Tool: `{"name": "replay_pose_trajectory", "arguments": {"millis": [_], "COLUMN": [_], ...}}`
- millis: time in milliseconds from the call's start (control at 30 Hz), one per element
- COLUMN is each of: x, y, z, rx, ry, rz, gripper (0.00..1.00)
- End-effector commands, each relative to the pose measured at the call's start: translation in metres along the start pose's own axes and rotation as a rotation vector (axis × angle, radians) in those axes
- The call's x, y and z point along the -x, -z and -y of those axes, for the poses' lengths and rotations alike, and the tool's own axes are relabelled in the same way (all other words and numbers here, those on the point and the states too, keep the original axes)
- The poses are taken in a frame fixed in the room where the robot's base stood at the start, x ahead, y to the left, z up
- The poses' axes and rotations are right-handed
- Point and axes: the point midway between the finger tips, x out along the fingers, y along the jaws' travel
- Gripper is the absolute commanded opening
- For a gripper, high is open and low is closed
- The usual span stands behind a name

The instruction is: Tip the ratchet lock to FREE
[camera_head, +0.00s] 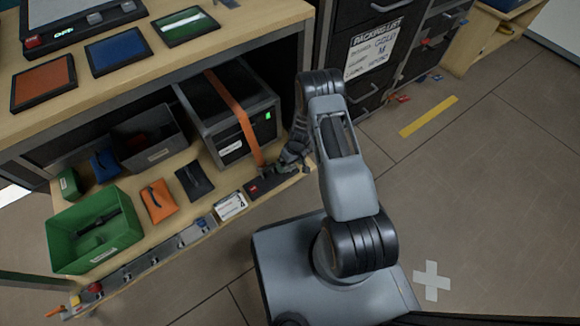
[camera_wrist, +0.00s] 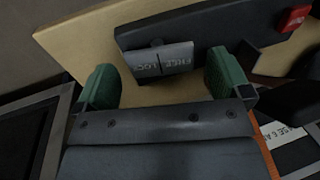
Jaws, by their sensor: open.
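The ratchet (camera_head: 270,183) is a dark bar at the front edge of the lower wooden shelf, with the orange strap (camera_head: 236,115) running down to it. In the wrist view its dark body (camera_wrist: 215,28) carries a grey block (camera_wrist: 160,63) lettered FREE and LOCK, partly legible. A small dark knob (camera_wrist: 157,42) shows at that block's edge; which word it sits at I cannot tell. A red part (camera_wrist: 295,18) shows at the far right. My gripper (camera_wrist: 165,82) is open, its green-tipped fingers on either side of the lettered block, with nothing visibly gripped. Contact is unclear.
The strap crosses a grey case (camera_head: 228,110) on the shelf. A green bin (camera_head: 93,228), an orange pouch (camera_head: 158,201) and a dark pouch (camera_head: 195,181) lie left of the ratchet. A card (camera_head: 230,206) is close beside it. The floor to the right is mostly clear.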

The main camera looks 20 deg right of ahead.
Motion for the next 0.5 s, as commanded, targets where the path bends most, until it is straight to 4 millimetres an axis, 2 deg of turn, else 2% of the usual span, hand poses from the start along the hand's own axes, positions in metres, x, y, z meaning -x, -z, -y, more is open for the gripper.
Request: {"name": "replay_pose_trajectory", "arguments": {"millis": [133,467,500], "x": [-0.0081,-0.0093,-0.0093], "y": [0.0005,0.0004,0.0004], "z": [-0.0001,0.0002,0.0001], "rx": [0.001,0.001,0.001], "ry": [-0.001,-0.001,-0.001], "rz": [-0.001,-0.001,-0.001], "gripper": [0.96,0.96,0.93]}}
